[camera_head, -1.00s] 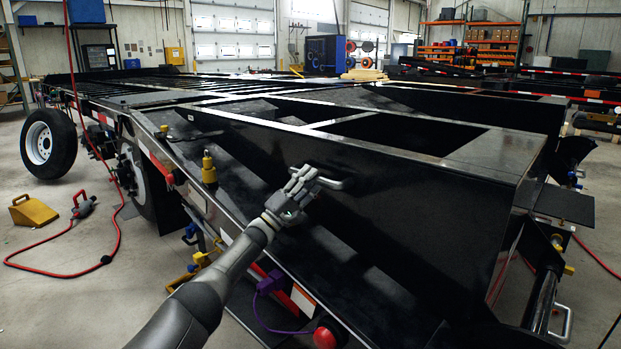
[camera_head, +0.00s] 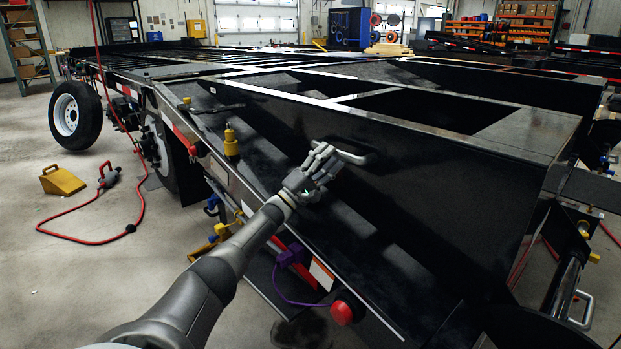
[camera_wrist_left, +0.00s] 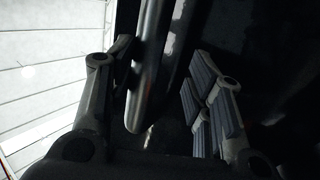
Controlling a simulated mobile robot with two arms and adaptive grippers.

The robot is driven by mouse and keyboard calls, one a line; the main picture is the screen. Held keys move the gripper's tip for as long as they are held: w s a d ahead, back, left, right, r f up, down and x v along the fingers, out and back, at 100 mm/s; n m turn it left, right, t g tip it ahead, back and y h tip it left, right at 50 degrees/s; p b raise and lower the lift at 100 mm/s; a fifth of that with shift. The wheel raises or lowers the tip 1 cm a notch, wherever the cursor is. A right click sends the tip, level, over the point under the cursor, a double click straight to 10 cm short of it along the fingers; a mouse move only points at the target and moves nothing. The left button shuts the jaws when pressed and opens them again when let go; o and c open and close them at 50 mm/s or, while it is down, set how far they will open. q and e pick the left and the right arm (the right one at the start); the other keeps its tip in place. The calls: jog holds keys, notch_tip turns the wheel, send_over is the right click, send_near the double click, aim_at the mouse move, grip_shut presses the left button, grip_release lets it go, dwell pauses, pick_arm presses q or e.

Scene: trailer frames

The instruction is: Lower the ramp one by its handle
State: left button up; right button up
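The black ramp (camera_head: 430,205) is a large panel at the near end of the trailer, raised with its dark face towards me. Its metal bar handle (camera_head: 350,156) sticks out near the upper left of that face. My left gripper (camera_head: 322,162) is at the handle's left part. In the left wrist view, the handle (camera_wrist_left: 150,75) runs between the spread fingers (camera_wrist_left: 160,95), close to the left finger and with a gap to the right finger pads. Contact cannot be made out. My right gripper is not in view.
A purple connector (camera_head: 291,255) and a red round lamp (camera_head: 342,312) sit on the trailer's near edge, by my left arm. A yellow fitting (camera_head: 231,145) stands left of the gripper. A yellow wheel chock (camera_head: 62,181) and red cable (camera_head: 139,205) lie on the open floor at left.

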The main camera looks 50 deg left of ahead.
pick_arm(q)
jog(key=v, duration=1.1)
